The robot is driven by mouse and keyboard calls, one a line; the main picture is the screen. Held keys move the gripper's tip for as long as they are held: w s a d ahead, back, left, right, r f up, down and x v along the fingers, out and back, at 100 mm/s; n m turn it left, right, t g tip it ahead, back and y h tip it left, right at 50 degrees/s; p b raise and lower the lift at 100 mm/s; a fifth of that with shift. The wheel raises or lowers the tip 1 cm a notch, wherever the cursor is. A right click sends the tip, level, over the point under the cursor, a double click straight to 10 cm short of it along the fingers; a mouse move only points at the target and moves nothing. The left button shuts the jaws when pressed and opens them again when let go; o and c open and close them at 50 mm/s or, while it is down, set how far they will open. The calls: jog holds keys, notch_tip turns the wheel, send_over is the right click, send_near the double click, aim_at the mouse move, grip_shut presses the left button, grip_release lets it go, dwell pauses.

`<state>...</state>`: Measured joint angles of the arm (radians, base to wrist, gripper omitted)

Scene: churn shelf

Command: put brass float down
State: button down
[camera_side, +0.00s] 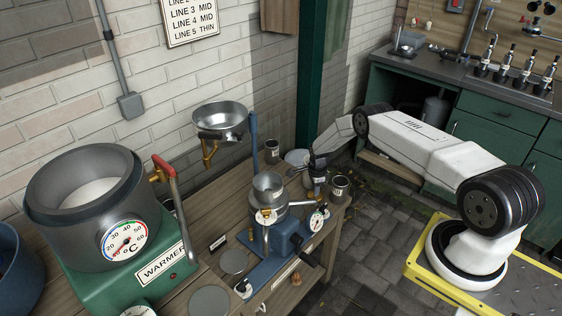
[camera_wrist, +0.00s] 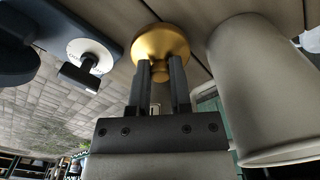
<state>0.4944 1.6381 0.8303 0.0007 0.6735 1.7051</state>
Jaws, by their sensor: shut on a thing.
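The brass float (camera_wrist: 160,42) is a round golden piece with a short stem, seen at the top middle of the wrist view. My gripper (camera_wrist: 160,72) is shut on its stem, one dark finger on each side. In the side view my gripper (camera_side: 318,165) is over the right end of the wooden bench, beside the blue machine. The float is too small to make out surely there. I cannot tell from the wrist view whether the float touches the surface behind it.
A pale cup (camera_wrist: 262,90) stands close right of the float in the wrist view; a blue part with a white-faced knob (camera_wrist: 88,58) is at left. The blue machine (camera_side: 285,238), a grey tin (camera_side: 340,187) and a green warmer (camera_side: 120,255) crowd the bench (camera_side: 215,262).

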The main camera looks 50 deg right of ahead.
jog(key=shift+f, duration=0.4)
jog(key=shift+f, duration=0.15)
jog(key=c, duration=0.5)
grip_release()
jog(key=shift+c, duration=0.2)
notch_tip(320, 180, up, 12)
dwell(0.5)
dwell(0.3)
jog(key=shift+r, duration=0.2)
